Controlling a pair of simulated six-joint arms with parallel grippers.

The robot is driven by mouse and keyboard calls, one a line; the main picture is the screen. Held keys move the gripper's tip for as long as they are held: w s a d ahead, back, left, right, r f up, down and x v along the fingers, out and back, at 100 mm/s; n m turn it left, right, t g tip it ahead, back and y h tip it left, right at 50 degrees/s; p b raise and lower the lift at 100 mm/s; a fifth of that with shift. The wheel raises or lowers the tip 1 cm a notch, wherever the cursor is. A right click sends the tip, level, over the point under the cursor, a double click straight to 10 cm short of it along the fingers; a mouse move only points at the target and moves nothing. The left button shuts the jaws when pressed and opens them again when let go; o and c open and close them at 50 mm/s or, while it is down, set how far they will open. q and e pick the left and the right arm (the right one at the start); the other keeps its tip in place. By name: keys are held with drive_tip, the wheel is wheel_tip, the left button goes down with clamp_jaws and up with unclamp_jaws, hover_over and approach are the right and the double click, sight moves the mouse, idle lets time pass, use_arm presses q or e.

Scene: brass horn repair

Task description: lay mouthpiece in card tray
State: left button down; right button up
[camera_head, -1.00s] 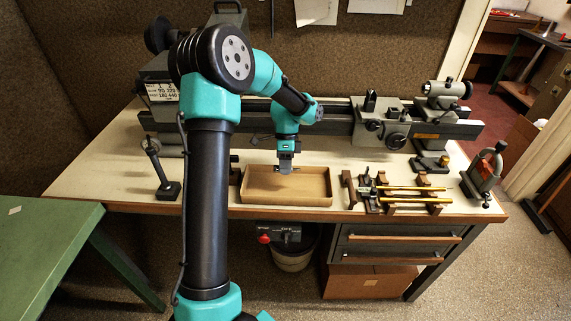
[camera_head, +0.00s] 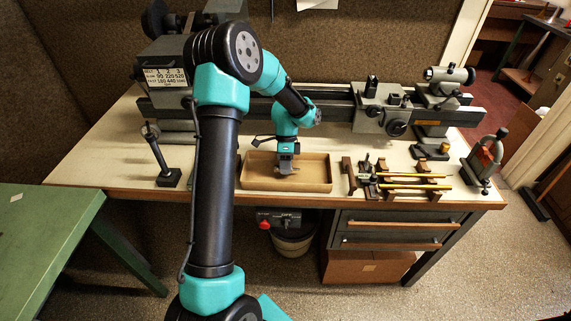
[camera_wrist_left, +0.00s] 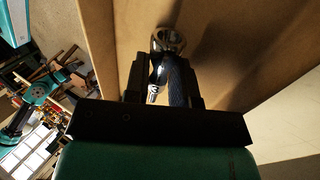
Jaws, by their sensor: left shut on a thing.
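The card tray (camera_head: 313,187) is a shallow brown open box on the bench top. My left gripper (camera_head: 286,172) points down inside the tray, left of its middle. The mouthpiece (camera_wrist_left: 168,42) shows in the left wrist view as a shiny metal piece with a round rim, between the fingers of my left gripper (camera_wrist_left: 165,75). The gripper is shut on it. The tray's brown card (camera_wrist_left: 240,45) lies close behind it there; I cannot tell whether the mouthpiece touches the tray floor. In the head view the mouthpiece is mostly hidden by the gripper. My right gripper is not in view.
A wooden rack with brass tubes (camera_head: 410,186) stands right of the tray. A grey lathe (camera_head: 330,118) runs along the back. A dark stand (camera_head: 165,170) is to the left, and a red-and-grey clamp device (camera_head: 484,160) at the far right.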

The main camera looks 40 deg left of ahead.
use_arm(q)
drive_tip(key=shift+f, duration=0.3)
idle(0.5)
drive_tip(key=c, duration=0.9)
unclamp_jaws()
drive_tip(key=shift+c, duration=1.2)
drive_tip(key=shift+o, duration=0.5)
drive_tip(key=shift+f, duration=0.1)
drive_tip(key=shift+s+d, duration=0.1)
drive_tip(key=shift+o, duration=0.2)
drive_tip(key=o, duration=0.4)
drive_tip(key=shift+r, duration=4.15)
